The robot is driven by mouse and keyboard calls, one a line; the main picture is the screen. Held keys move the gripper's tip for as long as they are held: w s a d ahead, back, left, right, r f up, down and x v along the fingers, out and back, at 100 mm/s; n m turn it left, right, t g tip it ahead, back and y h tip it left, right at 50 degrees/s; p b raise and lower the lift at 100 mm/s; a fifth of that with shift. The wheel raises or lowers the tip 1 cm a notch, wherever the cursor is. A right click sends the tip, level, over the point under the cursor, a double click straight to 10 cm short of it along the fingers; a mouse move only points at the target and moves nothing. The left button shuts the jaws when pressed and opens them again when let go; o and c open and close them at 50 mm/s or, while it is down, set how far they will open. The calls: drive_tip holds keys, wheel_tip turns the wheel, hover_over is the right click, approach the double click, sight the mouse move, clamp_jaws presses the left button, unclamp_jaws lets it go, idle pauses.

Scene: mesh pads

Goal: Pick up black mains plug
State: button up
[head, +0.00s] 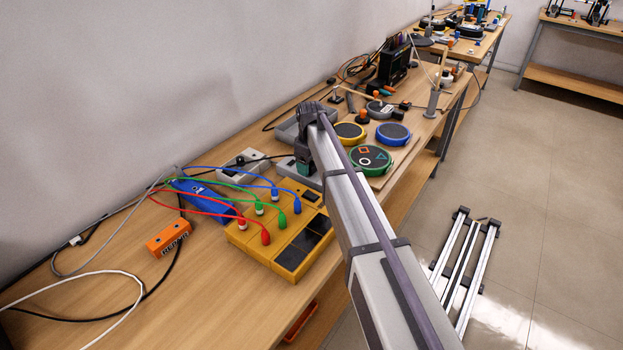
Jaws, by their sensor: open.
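No black mains plug can be made out for certain in the head view. A small black piece (241,160) with a black lead sits on a pale grey box (252,176) against the wall side of the bench; I cannot tell whether it is the plug. My arm reaches up and left across the bench, and its wrist bends down beyond the yellow unit. My gripper (302,160) is partly seen there, dark and greenish, right of the grey box. It is open; its fingertips and whatever is beneath them are mostly hidden.
A yellow unit (265,238) with red, green and blue leads stands mid-bench. An orange REPAIR block (168,239) and loose cables lie left of it. Round pads, yellow (347,132), blue (393,134) and green (370,160), lie right of my wrist. The near-left bench (215,305) has bare wood.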

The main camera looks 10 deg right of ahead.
drive_tip(key=shift+f, duration=0.45)
drive_tip(key=c, duration=1)
wheel_tip(320, 180, up, 10)
drive_tip(key=p, duration=1)
drive_tip(key=shift+r+p, duration=0.2)
drive_tip(key=shift+p, duration=0.15)
drive_tip(key=shift+c, duration=0.2)
drive_tip(key=shift+f, duration=0.1)
